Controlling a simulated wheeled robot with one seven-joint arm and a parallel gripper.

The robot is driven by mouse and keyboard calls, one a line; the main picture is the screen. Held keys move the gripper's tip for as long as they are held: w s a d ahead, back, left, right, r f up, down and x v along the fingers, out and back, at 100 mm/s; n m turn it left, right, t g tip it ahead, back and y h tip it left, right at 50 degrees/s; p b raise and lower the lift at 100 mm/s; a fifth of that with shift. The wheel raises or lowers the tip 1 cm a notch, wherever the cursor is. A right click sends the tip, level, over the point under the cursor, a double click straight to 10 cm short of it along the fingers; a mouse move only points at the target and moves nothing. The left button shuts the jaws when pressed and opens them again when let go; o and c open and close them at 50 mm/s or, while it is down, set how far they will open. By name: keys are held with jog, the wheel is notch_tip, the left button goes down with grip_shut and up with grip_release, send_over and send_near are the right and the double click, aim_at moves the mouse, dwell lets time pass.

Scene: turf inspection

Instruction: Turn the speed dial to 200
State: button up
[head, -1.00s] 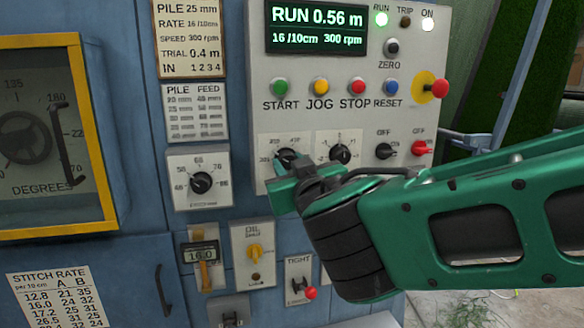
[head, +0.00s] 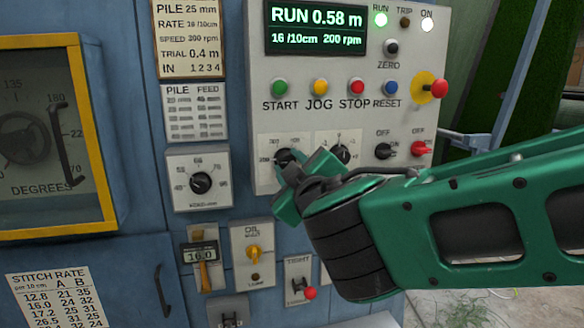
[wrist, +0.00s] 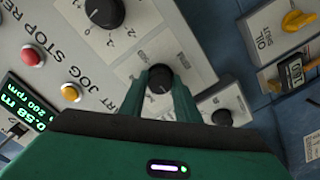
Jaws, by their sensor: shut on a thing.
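The speed dial (head: 284,157) is a black knob on a white plate low on the control panel. My gripper (head: 298,178) covers part of it in the head view. In the wrist view the black knob (wrist: 159,79) sits between the two green fingers of my gripper (wrist: 160,90), which is shut on it. The green-lit display (head: 316,28) reads RUN 0.58 m, 16 /10cm and 200 rpm. The pointer mark on the dial is hidden or too small to read.
A second black dial (head: 341,155) stands close to the right of my gripper. Above are the green START (head: 280,88), yellow JOG (head: 320,86), red STOP (head: 357,87) and blue RESET (head: 391,88) buttons. Another dial (head: 201,183) is at lower left.

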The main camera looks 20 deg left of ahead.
jog(key=shift+w+d+f, duration=0.1)
jog(key=shift+f, duration=0.1)
jog(key=o, duration=1)
jog(key=shift+o, duration=0.2)
jog(key=shift+r, duration=0.1)
jog(key=v, duration=1)
jog(key=shift+s+d, duration=0.25)
jog(key=shift+s, duration=0.05)
